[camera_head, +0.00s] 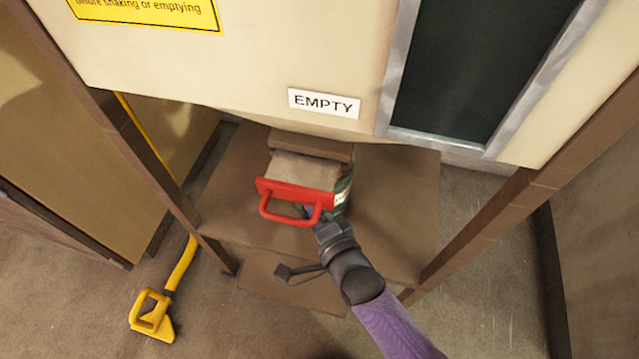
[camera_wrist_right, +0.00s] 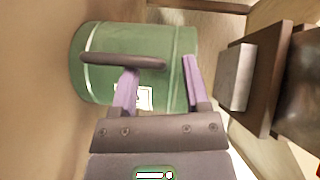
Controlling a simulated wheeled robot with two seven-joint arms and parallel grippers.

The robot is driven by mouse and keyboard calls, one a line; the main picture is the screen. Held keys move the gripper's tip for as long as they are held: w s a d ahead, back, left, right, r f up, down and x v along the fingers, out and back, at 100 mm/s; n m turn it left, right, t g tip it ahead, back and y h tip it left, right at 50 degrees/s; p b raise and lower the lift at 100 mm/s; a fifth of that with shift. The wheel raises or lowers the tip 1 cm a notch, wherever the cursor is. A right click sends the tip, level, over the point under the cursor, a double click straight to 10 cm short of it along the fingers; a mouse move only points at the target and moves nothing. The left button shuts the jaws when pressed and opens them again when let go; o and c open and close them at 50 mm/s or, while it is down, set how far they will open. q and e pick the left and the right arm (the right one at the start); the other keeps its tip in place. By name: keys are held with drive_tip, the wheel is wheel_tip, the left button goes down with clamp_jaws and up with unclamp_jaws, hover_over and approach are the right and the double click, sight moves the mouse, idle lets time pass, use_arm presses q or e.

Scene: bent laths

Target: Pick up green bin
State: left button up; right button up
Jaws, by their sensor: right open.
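The green bin (camera_wrist_right: 150,45) fills the upper middle of the right wrist view, with a dark handle bar (camera_wrist_right: 100,61) across its side and a white label below. In the head view only a strip of the green bin (camera_head: 343,192) shows, on the wooden platform under the chute; the rest is hidden by the red-handled slide and my arm. My right gripper (camera_wrist_right: 160,78) is open, its purple fingers spread in front of the bin. One fingertip overlaps the handle bar in the picture; I cannot tell whether they touch. My left gripper is in neither view.
A slide with a red handle (camera_head: 293,190) juts out just above the bin. The cream machine body with an EMPTY sign (camera_head: 324,103) overhangs it. Wooden posts stand on both sides. A yellow handled tool (camera_head: 152,318) lies on the floor at left.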

clamp_jaws()
idle(1.3)
